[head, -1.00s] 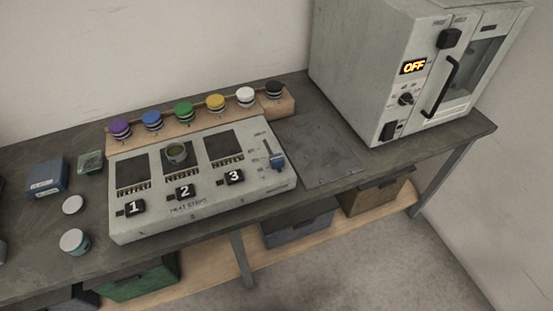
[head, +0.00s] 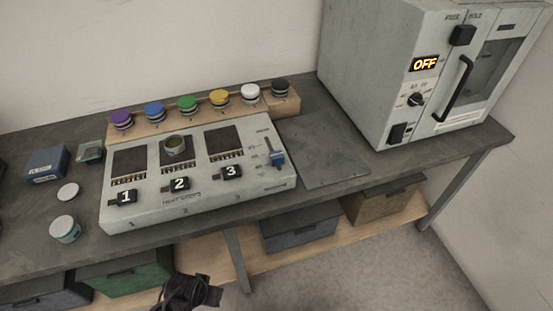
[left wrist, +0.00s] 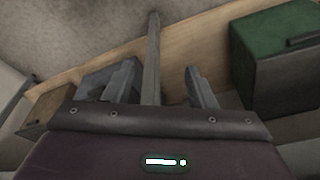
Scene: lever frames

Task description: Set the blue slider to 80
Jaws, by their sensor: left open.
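The blue slider (head: 277,158) sits in a slot at the right end of the white control panel (head: 190,205) on the workbench. The scale marks beside the slot are too small to read. My left gripper (head: 190,290) shows at the bottom edge of the head view, below and in front of the bench, well apart from the slider. In the left wrist view my left gripper (left wrist: 160,85) has its fingers spread with nothing held between them. My right gripper is not in view.
A row of coloured-lid jars (head: 187,104) stands behind the panel. An oven-like machine (head: 375,75) reading OFF stands at the right. A flat dark plate (head: 325,150) lies between them. Loose jars (head: 65,229) are at the left. Bins (head: 125,275) sit on the lower shelf.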

